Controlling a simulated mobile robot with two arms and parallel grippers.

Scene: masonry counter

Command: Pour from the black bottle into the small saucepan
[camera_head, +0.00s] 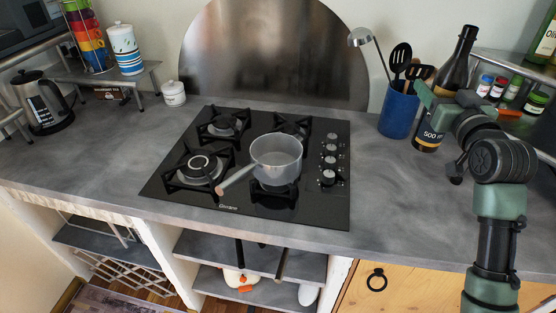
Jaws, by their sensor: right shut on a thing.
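The black bottle (460,62) is at the right of the counter, close to the blue utensil holder. It looks roughly upright, and its label shows low down. My right gripper (458,99) is shut on the bottle at its middle, and my arm hides part of it. The bottle's base looks to be at the counter top; I cannot tell whether it is lifted. The small saucepan (276,158) sits on the black hob (240,202), on the front right burner, its handle pointing to the front left. It looks empty. My left gripper is not in view.
The blue utensil holder (397,112) with black utensils stands between hob and bottle. A rack (490,57) with spice jars is behind my right arm. A kettle (43,101), mugs and a white jar (174,93) are at the left.

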